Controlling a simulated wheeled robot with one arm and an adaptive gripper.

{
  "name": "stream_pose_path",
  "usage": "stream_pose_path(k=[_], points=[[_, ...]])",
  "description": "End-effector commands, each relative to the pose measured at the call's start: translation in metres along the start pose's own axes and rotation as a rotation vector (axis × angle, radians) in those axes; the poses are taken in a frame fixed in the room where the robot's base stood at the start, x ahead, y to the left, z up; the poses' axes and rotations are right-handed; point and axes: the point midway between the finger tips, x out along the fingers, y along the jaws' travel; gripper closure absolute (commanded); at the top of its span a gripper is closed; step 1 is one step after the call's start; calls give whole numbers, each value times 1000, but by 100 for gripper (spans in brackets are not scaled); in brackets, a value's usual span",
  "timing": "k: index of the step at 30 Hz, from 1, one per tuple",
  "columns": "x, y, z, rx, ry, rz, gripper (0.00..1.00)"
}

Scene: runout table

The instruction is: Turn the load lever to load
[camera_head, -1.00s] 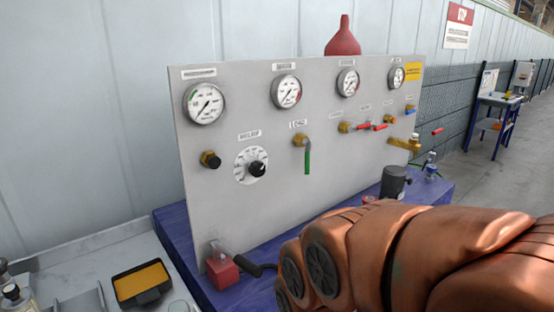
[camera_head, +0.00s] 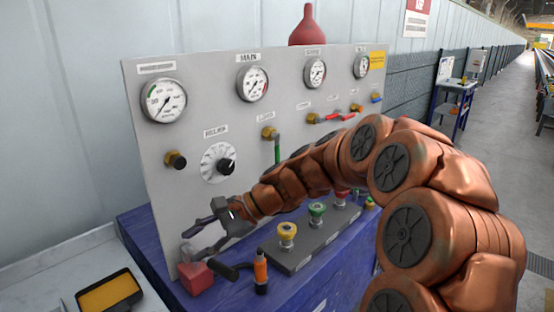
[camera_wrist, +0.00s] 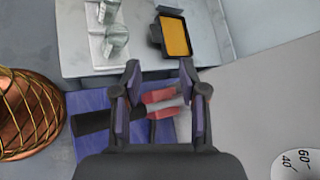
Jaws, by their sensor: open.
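The load lever (camera_head: 277,148) is a green handle on a brass valve (camera_head: 269,132) on the grey upright panel. It hangs straight down, and its lower end is close behind my arm in the head view. My gripper (camera_head: 200,238) is low at the panel's left, below the black dial and well left of the lever. It is open and empty, with its fingers pointing left. In the wrist view, my gripper (camera_wrist: 160,82) shows two spread fingers with a red block and black handle beyond them. The lever is not visible in the wrist view.
Below are the red block (camera_head: 196,279), an orange-handled tool (camera_head: 261,270) and a strip of coloured knobs (camera_head: 286,231). A yellow tray (camera_head: 108,293) lies at left.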

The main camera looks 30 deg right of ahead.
Motion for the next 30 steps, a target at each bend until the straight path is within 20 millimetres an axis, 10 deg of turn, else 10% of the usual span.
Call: stream_pose_path(k=[9,18,30], points=[[-121,-105,-125,493,-130,-518,58],[-239,-118,-226,779,-244,-868,58],[-244,-138,-245,825,-270,-926,58]])
